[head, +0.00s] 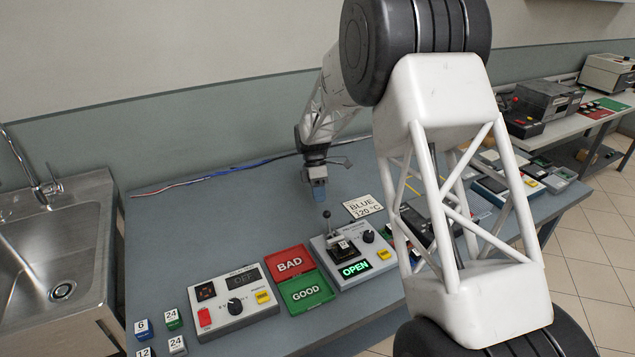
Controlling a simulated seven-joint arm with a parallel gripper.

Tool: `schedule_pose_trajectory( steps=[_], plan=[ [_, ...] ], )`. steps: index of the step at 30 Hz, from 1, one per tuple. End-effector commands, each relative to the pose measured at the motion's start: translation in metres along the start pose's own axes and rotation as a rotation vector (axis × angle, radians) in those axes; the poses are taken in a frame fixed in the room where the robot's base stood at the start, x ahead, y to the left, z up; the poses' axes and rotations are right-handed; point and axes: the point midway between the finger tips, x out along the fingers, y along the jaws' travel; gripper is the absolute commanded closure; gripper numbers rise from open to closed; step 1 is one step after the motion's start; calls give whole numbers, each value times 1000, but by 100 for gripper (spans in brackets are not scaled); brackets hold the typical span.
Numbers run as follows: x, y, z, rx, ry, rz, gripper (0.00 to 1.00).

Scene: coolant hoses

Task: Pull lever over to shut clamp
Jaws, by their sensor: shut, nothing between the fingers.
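The clamp (344,250) sits on a light grey test unit (378,277) whose green display reads OPEN. A small block with a white label lies in the clamp. The lever (328,225) stands roughly upright behind the clamp, with a dark ball knob on top. My gripper (319,196) points down, its fingers shut and empty, a little above and behind the knob as seen here. The fingertips appear apart from the knob, but the exact gap is hard to judge. My arm hides part of the table right of the unit.
A red BAD tray (289,260) and a green GOOD tray (306,292) lie left of the unit. Farther left is a control box (232,303) with a dial. Several small numbered blocks sit at front left, near the sink (50,260).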

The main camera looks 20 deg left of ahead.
Motion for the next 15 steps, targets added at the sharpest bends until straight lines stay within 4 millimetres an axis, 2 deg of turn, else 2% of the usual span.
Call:
schedule_pose_trajectory(
  steps=[2, 9, 15],
  plan=[
    [12, 0, 0, 0, 0, -1, 100],
    [17, -28, 3, 0, 0, 2, 100],
    [20, -37, 4, 0, 0, 1, 100]
  ],
)
